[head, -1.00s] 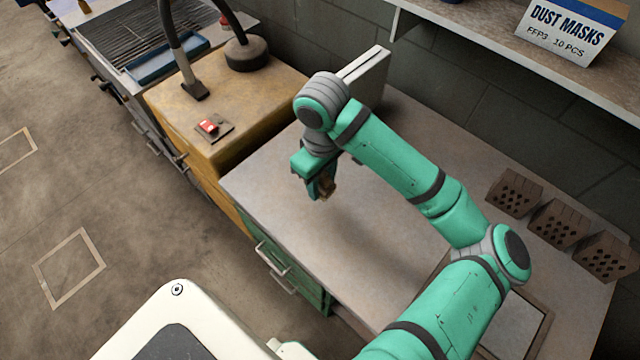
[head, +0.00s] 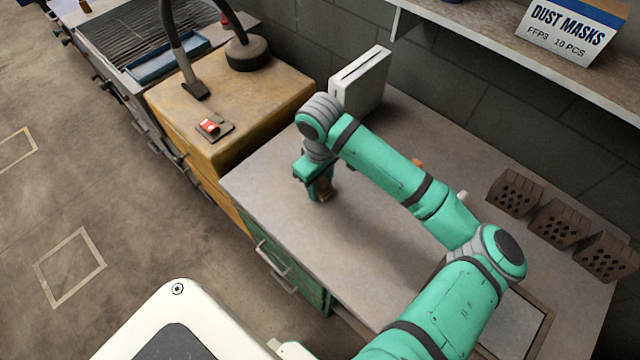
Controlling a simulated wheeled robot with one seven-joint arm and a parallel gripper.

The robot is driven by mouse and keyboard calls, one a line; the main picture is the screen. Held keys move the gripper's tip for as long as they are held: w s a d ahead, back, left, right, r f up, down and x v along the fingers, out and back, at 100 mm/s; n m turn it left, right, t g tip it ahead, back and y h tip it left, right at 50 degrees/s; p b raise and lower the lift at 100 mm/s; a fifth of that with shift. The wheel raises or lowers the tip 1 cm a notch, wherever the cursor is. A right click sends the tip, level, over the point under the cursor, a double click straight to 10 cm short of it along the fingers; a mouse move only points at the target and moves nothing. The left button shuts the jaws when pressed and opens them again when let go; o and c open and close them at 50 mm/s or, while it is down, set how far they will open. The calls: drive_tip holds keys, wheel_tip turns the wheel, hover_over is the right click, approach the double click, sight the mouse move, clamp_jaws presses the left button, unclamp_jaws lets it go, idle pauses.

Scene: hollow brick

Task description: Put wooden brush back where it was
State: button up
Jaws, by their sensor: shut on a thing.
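My gripper (head: 320,196) points down low over the left part of the grey workbench top (head: 290,232). It is shut on a small brown wooden thing (head: 324,186), which I take to be the wooden brush. Most of the brush is hidden by the green fingers, and I cannot tell whether it touches the bench.
A white slotted box (head: 362,82) stands behind my gripper. Several hollow bricks (head: 514,193) line the bench's right back. A small orange thing (head: 417,163) and a pale one (head: 462,196) show behind my arm. A yellow cabinet (head: 235,120) adjoins on the left.

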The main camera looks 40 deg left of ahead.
drive_tip(key=shift+f, duration=0.2)
drive_tip(key=shift+s+f, duration=0.1)
drive_tip(key=shift+f, duration=0.4)
drive_tip(key=o, duration=1.1)
wheel_tip(320, 180, up, 14)
drive_tip(key=shift+f, duration=0.25)
